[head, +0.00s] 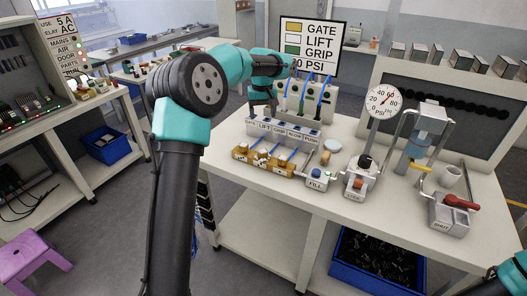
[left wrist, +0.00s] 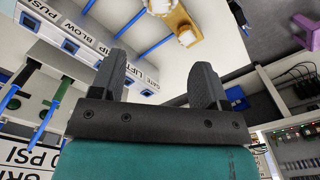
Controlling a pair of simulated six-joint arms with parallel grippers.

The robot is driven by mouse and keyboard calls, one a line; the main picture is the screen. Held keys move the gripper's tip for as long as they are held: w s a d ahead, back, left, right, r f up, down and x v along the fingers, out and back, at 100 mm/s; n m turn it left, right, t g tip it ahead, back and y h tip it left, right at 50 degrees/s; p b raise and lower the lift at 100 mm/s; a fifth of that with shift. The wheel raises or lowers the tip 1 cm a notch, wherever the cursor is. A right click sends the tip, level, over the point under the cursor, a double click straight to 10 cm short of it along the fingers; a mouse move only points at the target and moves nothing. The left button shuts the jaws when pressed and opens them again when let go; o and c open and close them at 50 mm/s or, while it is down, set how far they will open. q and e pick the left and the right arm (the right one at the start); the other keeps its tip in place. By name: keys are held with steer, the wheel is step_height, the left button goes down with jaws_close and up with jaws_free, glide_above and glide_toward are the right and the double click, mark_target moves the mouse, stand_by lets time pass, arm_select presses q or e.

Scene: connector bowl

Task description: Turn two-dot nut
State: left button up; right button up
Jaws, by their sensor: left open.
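My left gripper (head: 262,108) is open and empty, pointing down behind the labelled valve block (head: 285,131) on the bench. In the left wrist view its two dark fingers (left wrist: 157,80) stand wide apart. The brass block (head: 268,166) with pale nuts lies in front of the valve block, apart from the gripper. In the left wrist view a pale nut (left wrist: 187,38) shows on the brass piece near the top, beyond the fingers. Dots on the nuts are too small to tell. Part of my right arm (head: 512,278) shows at the lower right corner; its jaw state is unclear.

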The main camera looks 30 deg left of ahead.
mark_target(263, 151)
arm_select(q)
steer(key=shift+f, duration=0.15)
step_height(263, 151, down, 17)
steer(key=shift+f, duration=0.1)
stand_by(0.6)
steer(key=shift+c, duration=0.4)
steer(key=c, duration=0.9)
steer(key=shift+o, duration=0.2)
